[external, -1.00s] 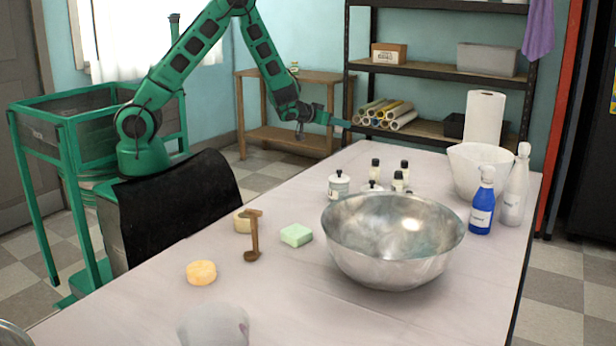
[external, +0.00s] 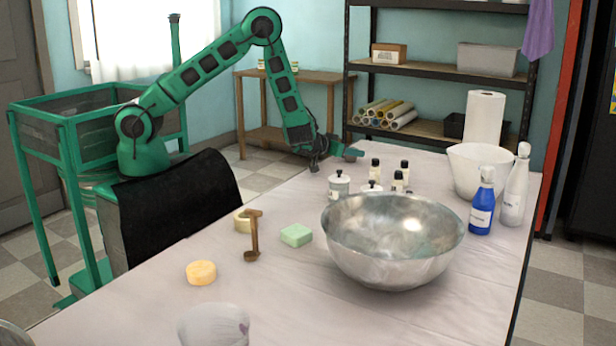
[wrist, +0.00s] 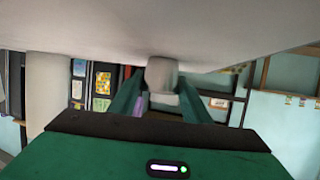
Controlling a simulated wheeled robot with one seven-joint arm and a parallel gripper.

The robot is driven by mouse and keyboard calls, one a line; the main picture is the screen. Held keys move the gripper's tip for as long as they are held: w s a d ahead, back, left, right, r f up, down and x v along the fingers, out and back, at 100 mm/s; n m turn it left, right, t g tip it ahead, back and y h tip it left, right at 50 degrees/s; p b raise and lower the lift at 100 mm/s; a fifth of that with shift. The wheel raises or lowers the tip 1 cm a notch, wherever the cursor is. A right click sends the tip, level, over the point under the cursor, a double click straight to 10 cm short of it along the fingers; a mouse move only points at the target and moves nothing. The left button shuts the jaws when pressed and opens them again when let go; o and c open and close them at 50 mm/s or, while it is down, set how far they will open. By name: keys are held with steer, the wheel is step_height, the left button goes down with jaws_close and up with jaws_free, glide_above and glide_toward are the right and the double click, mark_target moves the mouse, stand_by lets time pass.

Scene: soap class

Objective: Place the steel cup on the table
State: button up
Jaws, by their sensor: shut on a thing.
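My gripper (external: 350,154) is low over the far left end of the table (external: 300,275), pointing right, behind the small bottles. In the wrist view my gripper (wrist: 162,88) has its green fingers closed around a small pale grey rounded thing, which appears to be the steel cup (wrist: 162,74). Its details are blurred, and I cannot make it out in the external view. The table surface (wrist: 80,30) fills the top of the wrist view, very close to the held thing. I cannot tell whether they touch.
Several small bottles and jars (external: 339,185) stand just in front of my gripper. A large metal bowl (external: 392,255), a white bowl (external: 470,170), a blue bottle (external: 482,210) and a paper roll (external: 484,120) are to the right. Soaps (external: 296,235) lie nearer the front left.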

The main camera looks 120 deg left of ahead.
steer(key=o, duration=1)
steer(key=v, duration=1.2)
